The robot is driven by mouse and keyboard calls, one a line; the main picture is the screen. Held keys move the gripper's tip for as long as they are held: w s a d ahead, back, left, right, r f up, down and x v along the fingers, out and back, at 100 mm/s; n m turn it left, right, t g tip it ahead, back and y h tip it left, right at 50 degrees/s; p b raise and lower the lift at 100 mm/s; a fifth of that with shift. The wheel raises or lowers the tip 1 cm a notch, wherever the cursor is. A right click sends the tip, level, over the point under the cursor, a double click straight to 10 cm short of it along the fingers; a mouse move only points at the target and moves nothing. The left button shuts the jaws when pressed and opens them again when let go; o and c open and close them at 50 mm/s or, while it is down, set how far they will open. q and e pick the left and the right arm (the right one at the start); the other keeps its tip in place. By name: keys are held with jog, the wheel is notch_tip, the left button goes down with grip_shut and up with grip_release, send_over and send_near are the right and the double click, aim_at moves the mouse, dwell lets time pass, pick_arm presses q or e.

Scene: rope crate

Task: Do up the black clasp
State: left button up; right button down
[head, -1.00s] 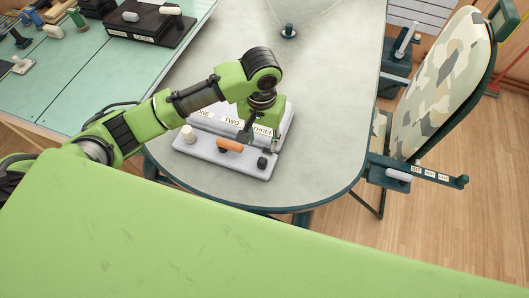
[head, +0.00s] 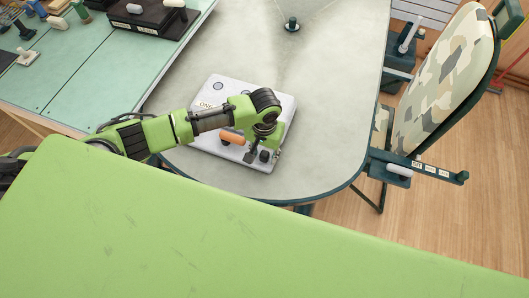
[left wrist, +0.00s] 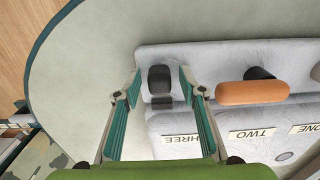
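The black clasp (left wrist: 160,79) is at the front edge of a pale grey case (left wrist: 210,60), by the label THREE (left wrist: 182,141). A smaller dark piece lies just beside it; I cannot tell whether the two are joined. In the head view the clasp (head: 265,156) is at the case's near right corner. My left gripper (head: 263,152) is over that corner. In the left wrist view its fingers (left wrist: 160,72) are apart, one on each side of the clasp, with nothing gripped. I cannot tell whether they touch it. My right gripper is not in view.
An orange clasp (left wrist: 252,93) sits along the same edge, close to the gripper. The case stands on a grey rounded table (head: 330,90). A small dark peg (head: 292,24) stands farther back. A camouflage chair (head: 440,80) is at the right. The table right of the case is clear.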

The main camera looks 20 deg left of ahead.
pick_arm(q)
jog(key=shift+c, duration=0.9)
grip_shut()
jog(key=shift+w, duration=0.15)
jog(key=w, duration=0.2)
jog(key=shift+w+d, duration=0.1)
jog(key=shift+w, duration=0.3)
jog(key=shift+w+r, duration=0.1)
jog(key=shift+w, duration=0.05)
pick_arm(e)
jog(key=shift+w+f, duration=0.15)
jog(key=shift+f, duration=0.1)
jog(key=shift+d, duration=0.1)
pick_arm(q)
jog(key=shift+o, duration=0.9)
grip_release()
jog(key=shift+w, duration=0.1)
